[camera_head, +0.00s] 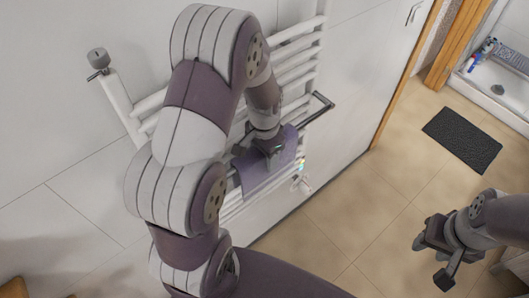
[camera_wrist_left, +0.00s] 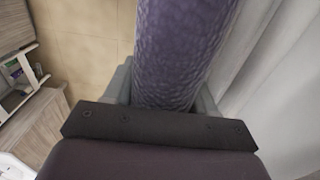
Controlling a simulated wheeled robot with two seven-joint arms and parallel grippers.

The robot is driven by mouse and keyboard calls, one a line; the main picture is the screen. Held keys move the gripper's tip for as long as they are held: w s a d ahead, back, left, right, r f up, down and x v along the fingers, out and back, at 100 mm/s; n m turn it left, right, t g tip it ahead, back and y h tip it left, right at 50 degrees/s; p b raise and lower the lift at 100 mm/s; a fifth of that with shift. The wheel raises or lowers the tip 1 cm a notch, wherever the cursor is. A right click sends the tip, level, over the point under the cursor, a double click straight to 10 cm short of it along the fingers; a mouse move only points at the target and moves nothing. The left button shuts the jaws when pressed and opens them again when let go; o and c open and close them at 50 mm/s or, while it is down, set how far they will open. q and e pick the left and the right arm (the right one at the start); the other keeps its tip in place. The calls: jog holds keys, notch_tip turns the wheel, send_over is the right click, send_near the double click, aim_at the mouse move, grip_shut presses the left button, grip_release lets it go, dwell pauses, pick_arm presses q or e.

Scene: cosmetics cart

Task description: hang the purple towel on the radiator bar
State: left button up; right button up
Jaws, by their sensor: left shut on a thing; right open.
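The purple towel (camera_head: 254,181) hangs down below my left gripper (camera_head: 270,147), in front of the white radiator (camera_head: 301,52). My left gripper is shut on the towel, which also fills the middle of the left wrist view (camera_wrist_left: 183,45) as a bulging, textured purple roll. A dark radiator bar (camera_head: 319,113) sticks out to the right of the towel. Its left part is hidden by the towel and gripper, so I cannot tell whether the towel lies over it. My right gripper (camera_head: 432,264) is open and empty at the lower right, far from the radiator.
My left arm covers much of the radiator. A valve (camera_head: 98,59) stands at its upper left end. A dark mat (camera_head: 462,139) lies on the tiled floor (camera_head: 340,205). A wooden door frame and a white shower tray are at the upper right. The middle floor is clear.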

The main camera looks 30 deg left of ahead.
pick_arm(q)
jog(key=o, duration=1.2)
jog(key=shift+w+r, duration=0.1)
jog(key=shift+r, duration=0.35)
notch_tip(320, 180, up, 11)
jog(key=shift+r+b, duration=0.15)
jog(key=shift+b, duration=1)
jog(key=shift+r, duration=0.3)
